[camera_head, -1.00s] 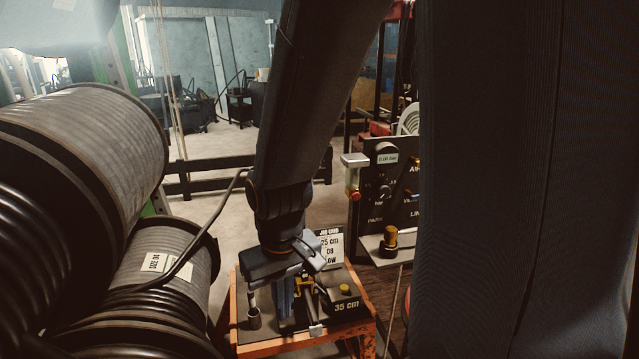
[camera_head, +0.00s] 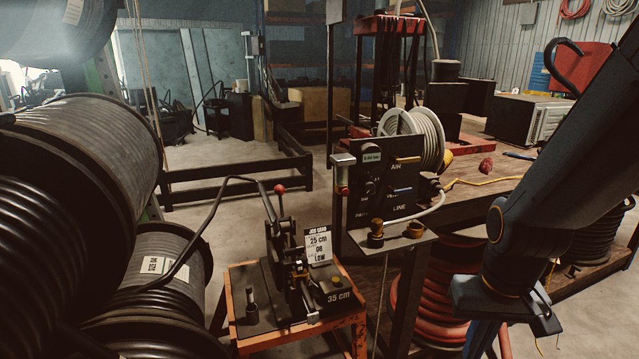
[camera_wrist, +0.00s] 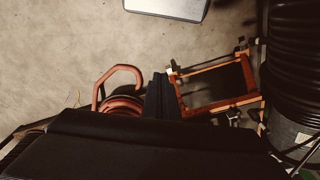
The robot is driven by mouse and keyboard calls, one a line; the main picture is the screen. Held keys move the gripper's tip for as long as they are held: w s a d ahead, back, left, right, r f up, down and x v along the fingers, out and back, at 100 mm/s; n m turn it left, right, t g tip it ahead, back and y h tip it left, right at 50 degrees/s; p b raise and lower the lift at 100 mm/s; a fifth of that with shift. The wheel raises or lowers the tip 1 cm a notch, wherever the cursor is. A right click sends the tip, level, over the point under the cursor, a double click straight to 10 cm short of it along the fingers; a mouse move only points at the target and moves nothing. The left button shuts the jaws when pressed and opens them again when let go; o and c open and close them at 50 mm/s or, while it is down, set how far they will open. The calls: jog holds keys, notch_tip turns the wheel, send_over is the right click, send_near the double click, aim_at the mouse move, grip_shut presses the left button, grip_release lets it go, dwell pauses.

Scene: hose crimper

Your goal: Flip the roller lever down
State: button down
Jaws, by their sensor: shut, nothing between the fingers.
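The bench machine (camera_head: 295,285) stands on an orange-framed table (camera_head: 330,325) in the middle of the head view. A dark lever with a red ball knob (camera_head: 279,188) rises upright from it, leaning slightly left at the top. I cannot tell for certain that this is the roller lever. A black hose (camera_head: 205,225) arches from the lower reel to the machine. My gripper (camera_head: 480,345) is at the lower right, well to the right of the machine and apart from it. Its fingers (camera_wrist: 161,95) are shut and empty in the wrist view.
Large hose reels (camera_head: 85,150) fill the left side. A black control panel (camera_head: 385,185) stands right of the machine, with a white hose reel (camera_head: 418,135) behind it. A red hose coil (camera_head: 440,290) lies between the table and my gripper. A job card (camera_head: 318,245) stands on the table.

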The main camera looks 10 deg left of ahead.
jog(key=shift+s, duration=0.2)
jog(key=shift+w, duration=0.1)
